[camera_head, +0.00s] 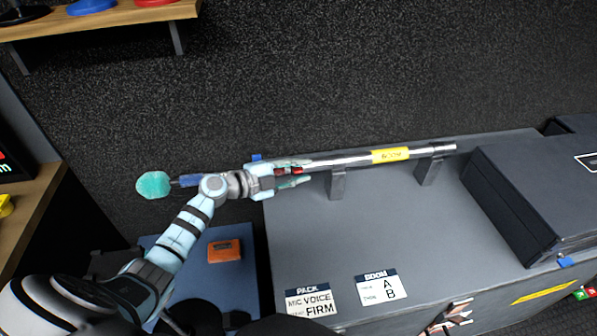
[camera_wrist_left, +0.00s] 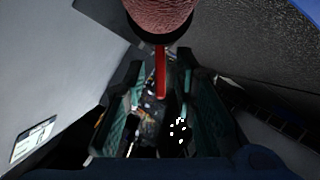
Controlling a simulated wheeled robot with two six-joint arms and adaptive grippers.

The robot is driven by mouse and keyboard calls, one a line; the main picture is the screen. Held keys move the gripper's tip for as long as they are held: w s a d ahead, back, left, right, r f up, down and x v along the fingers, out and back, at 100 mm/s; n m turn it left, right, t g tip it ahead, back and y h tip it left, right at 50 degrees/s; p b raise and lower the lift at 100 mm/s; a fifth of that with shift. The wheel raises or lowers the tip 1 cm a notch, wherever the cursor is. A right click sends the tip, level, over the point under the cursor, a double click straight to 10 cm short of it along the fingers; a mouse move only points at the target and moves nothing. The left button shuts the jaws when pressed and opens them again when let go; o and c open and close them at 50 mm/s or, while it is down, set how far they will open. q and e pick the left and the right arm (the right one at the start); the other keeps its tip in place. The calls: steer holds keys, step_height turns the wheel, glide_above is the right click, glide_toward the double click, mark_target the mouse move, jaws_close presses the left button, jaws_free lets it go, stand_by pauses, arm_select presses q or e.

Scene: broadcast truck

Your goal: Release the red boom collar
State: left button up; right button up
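The boom pole (camera_head: 345,160) is a silver tube with a yellow BOOM label (camera_head: 390,155), lying across two grey supports. The red boom collar (camera_head: 284,171) shows at the pole's left end, partly hidden by my left gripper (camera_head: 297,174). In the left wrist view a narrow red part (camera_wrist_left: 160,75) lies between the dark green fingers of the gripper (camera_wrist_left: 158,85). Gaps show on both sides of it, so the fingers look open around it. A teal foam head (camera_head: 153,185) with a blue stem shows left of the gripper. My right gripper is out of view.
The supports stand on a grey case (camera_head: 335,235) with PACK (camera_head: 312,302) and BOOM (camera_head: 384,287) cards at its front. A dark case (camera_head: 535,200) stands at the right. An orange box (camera_head: 224,250) lies on a blue surface at the left. The case top in front of the pole is clear.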

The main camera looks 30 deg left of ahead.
mark_target(298, 170)
arm_select(q)
jaws_close()
steer(key=shift+s+d+f+m+t, duration=0.15)
steer(key=shift+f+m+t, duration=0.25)
steer(key=shift+m, duration=0.3)
steer(key=shift+o, duration=0.9)
jaws_free()
step_height(298, 170, up, 10)
steer(key=shift+r, duration=0.1)
